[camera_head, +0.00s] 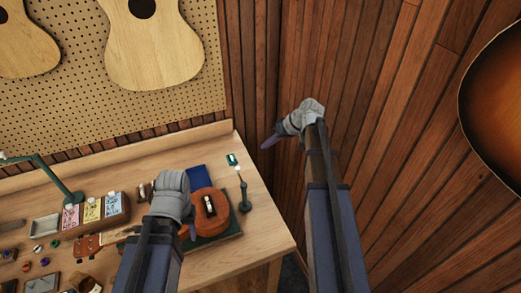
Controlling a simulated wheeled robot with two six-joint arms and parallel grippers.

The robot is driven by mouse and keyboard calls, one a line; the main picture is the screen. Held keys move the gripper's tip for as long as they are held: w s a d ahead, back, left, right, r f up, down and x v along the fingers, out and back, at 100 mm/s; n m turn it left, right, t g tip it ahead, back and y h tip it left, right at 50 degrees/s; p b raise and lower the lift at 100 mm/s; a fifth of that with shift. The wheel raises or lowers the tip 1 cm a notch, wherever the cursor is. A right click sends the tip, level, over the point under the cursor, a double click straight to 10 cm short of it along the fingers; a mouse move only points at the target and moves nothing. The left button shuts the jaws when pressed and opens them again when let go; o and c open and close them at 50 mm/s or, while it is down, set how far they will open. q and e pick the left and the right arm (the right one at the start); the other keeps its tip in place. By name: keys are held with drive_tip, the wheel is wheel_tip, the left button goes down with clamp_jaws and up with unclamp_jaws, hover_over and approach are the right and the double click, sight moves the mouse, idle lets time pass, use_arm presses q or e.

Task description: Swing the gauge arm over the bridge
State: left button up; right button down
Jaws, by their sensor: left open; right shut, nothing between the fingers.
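A small ukulele lies on the bench, its orange-brown body (203,222) on a dark green mat (228,235) and its headstock (88,245) to the left. A dark piece with a pale part, perhaps the bridge (209,206), shows on the body. A dark upright post on a round foot, perhaps the gauge (243,195), stands just right of the body; its arm is too small to make out. My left gripper (188,231) is open over the ukulele's left side and hides the neck joint. My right gripper (268,142) is shut and empty, beyond the bench's right edge.
A blue flat item (198,176) lies behind the ukulele, with a small green item (232,159) to its right. A box of colored packets (92,212), a green lamp (62,184) and small parts fill the left. The bench (262,222) is clear near its right end.

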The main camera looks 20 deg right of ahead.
sight(237, 171)
drive_tip(key=w+a+f+b, duration=0.3)
drive_tip(key=a+f+b, duration=0.2)
drive_tip(key=a, duration=0.3)
drive_tip(key=shift+f+b, duration=0.4)
drive_tip(key=shift+f, duration=0.5)
drive_tip(key=shift+a, duration=0.15)
